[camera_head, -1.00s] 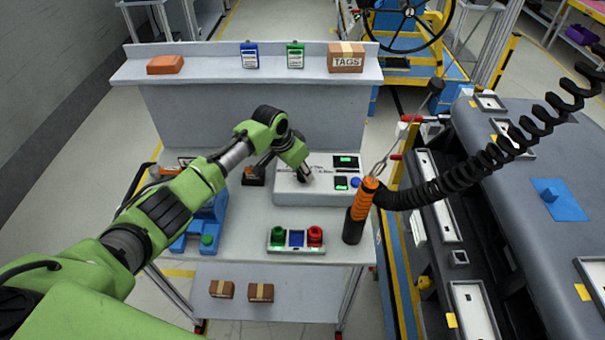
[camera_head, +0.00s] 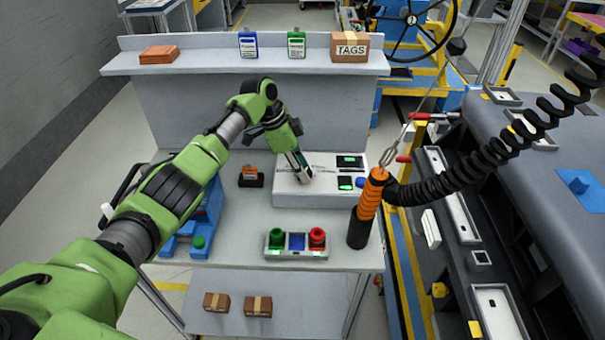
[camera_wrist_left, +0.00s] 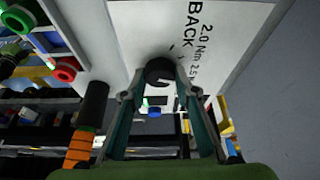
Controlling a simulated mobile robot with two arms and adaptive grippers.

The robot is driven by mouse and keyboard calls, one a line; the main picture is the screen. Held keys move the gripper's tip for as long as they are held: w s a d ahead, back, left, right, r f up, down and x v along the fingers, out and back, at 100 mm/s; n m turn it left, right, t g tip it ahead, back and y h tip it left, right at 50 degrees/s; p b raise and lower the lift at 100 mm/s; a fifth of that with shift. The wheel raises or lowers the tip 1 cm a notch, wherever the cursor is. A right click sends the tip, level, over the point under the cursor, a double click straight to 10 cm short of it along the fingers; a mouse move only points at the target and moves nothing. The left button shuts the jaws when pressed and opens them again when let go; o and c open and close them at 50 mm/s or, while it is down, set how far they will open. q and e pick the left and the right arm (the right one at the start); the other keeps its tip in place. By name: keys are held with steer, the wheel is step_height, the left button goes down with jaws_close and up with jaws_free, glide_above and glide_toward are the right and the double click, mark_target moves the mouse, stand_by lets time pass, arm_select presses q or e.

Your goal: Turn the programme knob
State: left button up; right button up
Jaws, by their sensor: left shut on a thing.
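The programme knob (camera_wrist_left: 160,71) is dark and round, on the top of a white control box (camera_head: 283,198). Lettering such as "2.0 Nm" and "BACK" is printed beside it in the left wrist view. My left gripper (camera_head: 305,178) reaches down to the box top from the upper left. In the left wrist view its two fingers (camera_wrist_left: 163,85) are closed on the knob, one on each side. In the head view the fingers largely hide the knob. My right gripper is not in view.
The box has a green-lit display (camera_head: 349,161) and a blue button (camera_head: 361,182). A shelf (camera_head: 215,68) with boxes spans the back.

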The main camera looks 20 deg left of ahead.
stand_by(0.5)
arm_select(q)
steer(key=o, duration=1.1)
steer(key=v, duration=1.2)
steer(key=shift+w, duration=0.1)
